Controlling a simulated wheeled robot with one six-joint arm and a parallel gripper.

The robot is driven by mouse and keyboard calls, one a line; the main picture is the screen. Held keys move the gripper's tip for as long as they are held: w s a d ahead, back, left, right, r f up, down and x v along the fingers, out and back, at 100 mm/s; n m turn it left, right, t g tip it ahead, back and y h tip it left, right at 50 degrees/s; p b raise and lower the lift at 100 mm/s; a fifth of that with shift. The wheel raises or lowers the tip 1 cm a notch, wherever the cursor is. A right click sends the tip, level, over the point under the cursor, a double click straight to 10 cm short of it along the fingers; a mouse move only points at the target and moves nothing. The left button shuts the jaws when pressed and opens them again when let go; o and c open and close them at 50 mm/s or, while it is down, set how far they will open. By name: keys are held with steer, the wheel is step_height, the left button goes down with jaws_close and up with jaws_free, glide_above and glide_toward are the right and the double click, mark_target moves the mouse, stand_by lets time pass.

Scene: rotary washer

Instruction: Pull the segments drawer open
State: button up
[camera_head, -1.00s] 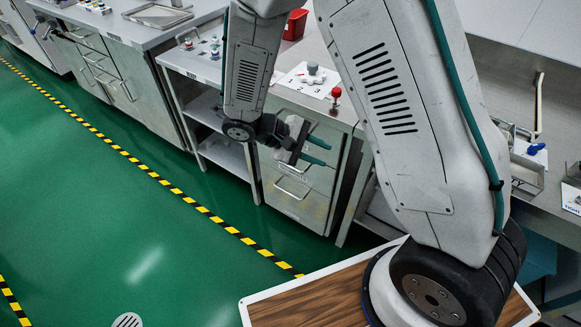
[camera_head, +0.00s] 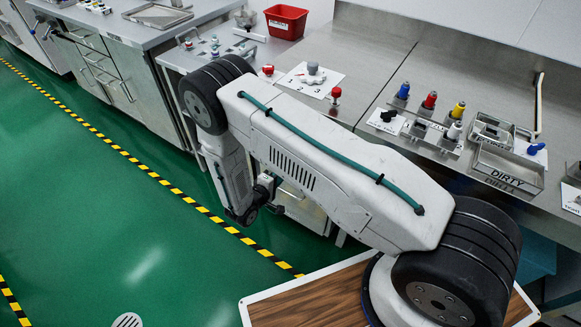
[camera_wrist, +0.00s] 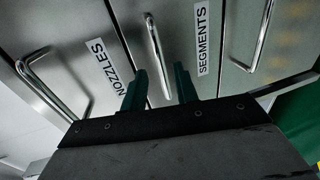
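In the wrist view, the segments drawer (camera_wrist: 180,28) is the middle grey front, marked by a white SEGMENTS label (camera_wrist: 203,38). Its bar handle (camera_wrist: 154,45) runs nearly upright in the picture. My gripper (camera_wrist: 160,72) is open, with two green fingers pointing at the drawer. The lower part of the handle shows between the fingers, with a gap on each side. I cannot tell whether the fingertips reach past the bar in depth. In the head view my arm hides most of the drawer cabinet (camera_head: 308,213) and the fingers.
The nozzles drawer, with its label (camera_wrist: 108,68) and handle (camera_wrist: 40,75), lies to the left in the wrist view. Another drawer handle (camera_wrist: 262,38) is to the right. In the head view, a red bin (camera_head: 286,20) and a dirty tray (camera_head: 505,172) stand on the counter. The green floor (camera_head: 110,220) is open.

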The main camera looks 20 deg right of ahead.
steer(key=x, duration=0.6)
steer(key=shift+d, duration=0.25)
steer(key=shift+c, duration=0.3)
jaws_close()
